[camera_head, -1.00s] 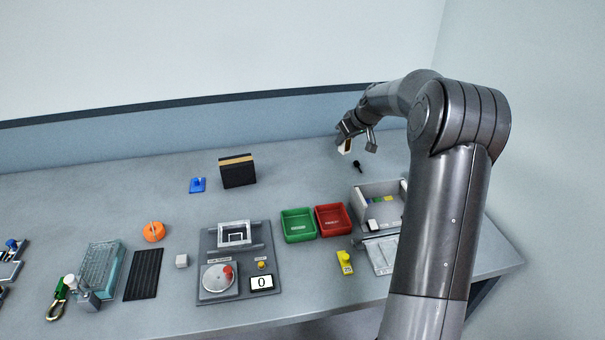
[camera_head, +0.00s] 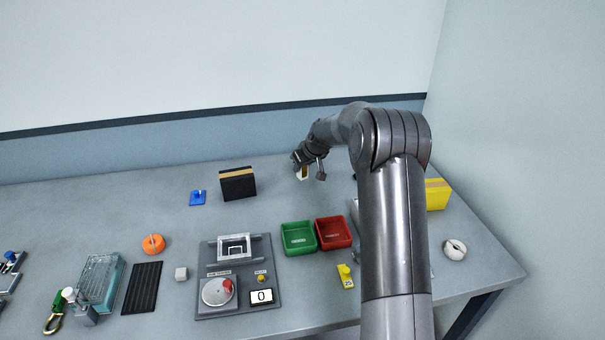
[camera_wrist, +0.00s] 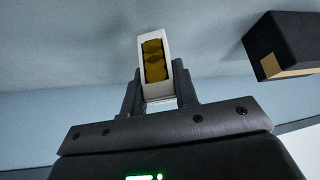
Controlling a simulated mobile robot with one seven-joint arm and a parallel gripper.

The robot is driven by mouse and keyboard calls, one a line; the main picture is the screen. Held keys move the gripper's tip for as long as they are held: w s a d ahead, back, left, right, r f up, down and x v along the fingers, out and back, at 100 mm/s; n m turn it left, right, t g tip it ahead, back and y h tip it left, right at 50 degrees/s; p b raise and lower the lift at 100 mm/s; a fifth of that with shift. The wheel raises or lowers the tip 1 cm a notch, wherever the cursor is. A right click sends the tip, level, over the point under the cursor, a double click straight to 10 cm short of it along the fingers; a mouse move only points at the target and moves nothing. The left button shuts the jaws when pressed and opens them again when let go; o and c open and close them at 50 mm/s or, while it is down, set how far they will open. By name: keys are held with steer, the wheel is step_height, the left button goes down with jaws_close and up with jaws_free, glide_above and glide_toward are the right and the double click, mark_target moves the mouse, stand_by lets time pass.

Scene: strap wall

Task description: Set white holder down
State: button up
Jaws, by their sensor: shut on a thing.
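The white holder (camera_wrist: 155,91) is a small white block with a yellow-brown inset face, seen clearly in the wrist view. My gripper (camera_wrist: 158,98) is shut on it, one finger on each side. In the head view the white holder (camera_head: 301,174) shows small at the tip of my gripper (camera_head: 308,170), over the back part of the table, right of the black box. It appears held above the tabletop; the exact gap is hard to tell.
A black box with a tan stripe (camera_head: 238,184) and a blue item (camera_head: 198,197) stand to the left. Green (camera_head: 299,238) and red (camera_head: 334,233) trays lie nearer the front. A yellow box (camera_head: 437,194) and white ring (camera_head: 454,249) are at right. The table between black box and gripper is clear.

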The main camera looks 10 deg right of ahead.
mark_target(305, 170)
steer(key=shift+f, duration=1.6)
steer(key=o, duration=1)
steer(key=shift+f, duration=0.1)
steer(key=shift+o, duration=0.2)
